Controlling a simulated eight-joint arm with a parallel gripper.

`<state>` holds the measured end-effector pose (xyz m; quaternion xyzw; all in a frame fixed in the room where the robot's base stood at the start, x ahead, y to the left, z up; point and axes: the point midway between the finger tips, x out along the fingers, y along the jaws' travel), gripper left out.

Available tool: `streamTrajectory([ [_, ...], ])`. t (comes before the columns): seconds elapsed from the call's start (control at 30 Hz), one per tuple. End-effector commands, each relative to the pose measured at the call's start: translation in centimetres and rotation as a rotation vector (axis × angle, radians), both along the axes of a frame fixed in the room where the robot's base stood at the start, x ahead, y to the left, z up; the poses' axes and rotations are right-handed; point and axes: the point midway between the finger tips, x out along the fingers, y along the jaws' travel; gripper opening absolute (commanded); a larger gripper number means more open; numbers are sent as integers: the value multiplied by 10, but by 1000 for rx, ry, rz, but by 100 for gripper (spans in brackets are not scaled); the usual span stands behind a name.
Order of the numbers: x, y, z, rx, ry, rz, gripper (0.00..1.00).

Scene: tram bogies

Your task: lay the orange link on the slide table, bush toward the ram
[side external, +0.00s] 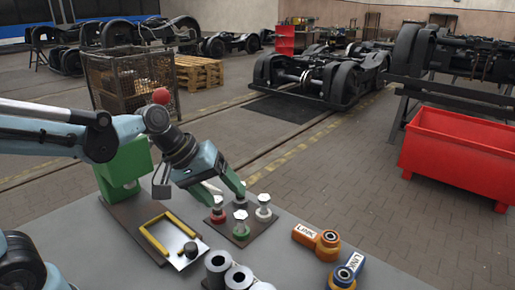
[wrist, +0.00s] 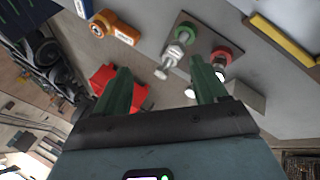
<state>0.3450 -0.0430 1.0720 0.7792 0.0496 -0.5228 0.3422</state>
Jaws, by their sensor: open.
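The orange link (side external: 316,240) lies flat on the grey bench, its label toward the left and its round bush end toward the right. It also shows at the top left of the wrist view (wrist: 118,28). The slide table (side external: 170,236), a metal plate with yellow edging, lies left of it near a green block (side external: 125,165) that may be the ram housing. Its yellow edge (wrist: 284,38) shows in the wrist view. My gripper (side external: 228,198) is open and empty, tilted above the pin board, left of the orange link. Its green fingers (wrist: 160,64) are apart.
A dark board (side external: 240,232) with several coloured-base pins stands close under my fingers. Grey cylinders (side external: 220,262) stand at the bench front. A red bin (side external: 460,150) stands on the floor beyond.

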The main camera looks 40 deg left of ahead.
Motion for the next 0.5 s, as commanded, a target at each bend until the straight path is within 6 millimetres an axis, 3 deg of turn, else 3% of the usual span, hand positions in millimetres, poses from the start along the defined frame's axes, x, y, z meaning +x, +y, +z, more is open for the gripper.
streamTrajectory([
  [0.5, 87, -48, -28, -711, 481, 451, 72],
])
